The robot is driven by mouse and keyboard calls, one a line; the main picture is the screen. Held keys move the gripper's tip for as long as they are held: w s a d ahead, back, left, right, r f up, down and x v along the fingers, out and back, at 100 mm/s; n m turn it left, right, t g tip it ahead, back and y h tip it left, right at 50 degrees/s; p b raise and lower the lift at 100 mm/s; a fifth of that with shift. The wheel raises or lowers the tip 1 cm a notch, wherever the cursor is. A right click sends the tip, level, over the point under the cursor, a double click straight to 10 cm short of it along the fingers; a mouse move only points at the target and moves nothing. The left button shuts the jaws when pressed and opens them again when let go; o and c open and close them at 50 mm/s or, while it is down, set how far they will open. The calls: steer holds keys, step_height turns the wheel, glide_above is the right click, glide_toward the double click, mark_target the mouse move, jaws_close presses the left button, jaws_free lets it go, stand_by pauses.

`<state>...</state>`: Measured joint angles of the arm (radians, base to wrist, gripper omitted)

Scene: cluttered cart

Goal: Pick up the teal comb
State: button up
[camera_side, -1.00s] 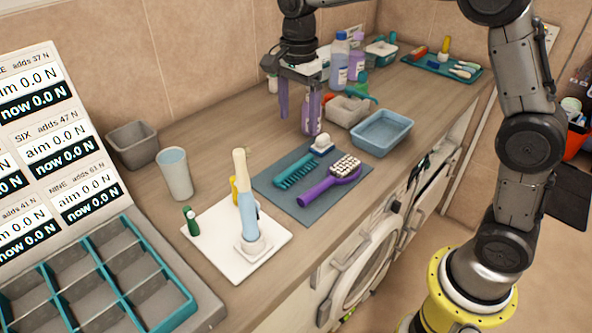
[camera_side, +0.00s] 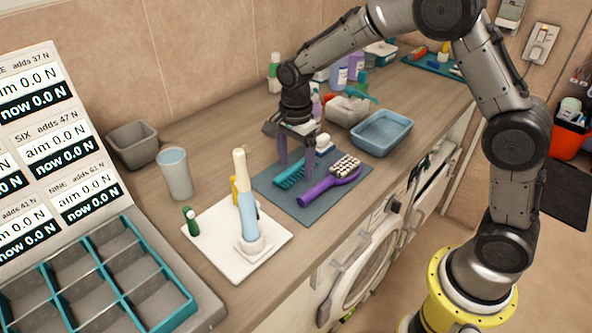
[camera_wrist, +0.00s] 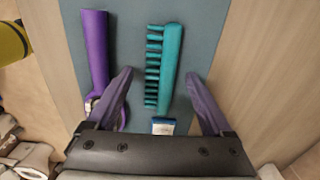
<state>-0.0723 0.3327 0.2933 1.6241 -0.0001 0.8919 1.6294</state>
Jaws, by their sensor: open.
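The teal comb (camera_side: 289,178) lies flat on a grey-blue mat (camera_side: 308,211) on the counter. In the wrist view the comb (camera_wrist: 169,68) runs up and down the picture, its teeth to the left. My gripper (camera_side: 297,176) is open above the mat, its two purple fingers pointing down around the comb's place in the side view. In the wrist view the fingers (camera_wrist: 160,80) stand apart, one to each side of the comb's lower part, with nothing held. I cannot tell the exact height of the fingertips over the mat.
A purple brush (camera_side: 328,183) lies beside the comb; its handle (camera_wrist: 96,45) is close to the left finger. A small white-topped brush (camera_side: 324,141) lies at the mat's back. A blue basin (camera_side: 381,132) is behind right.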

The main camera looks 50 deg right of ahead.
steer(key=shift+f, duration=0.55)
jaws_close()
steer(key=shift+r, duration=0.2)
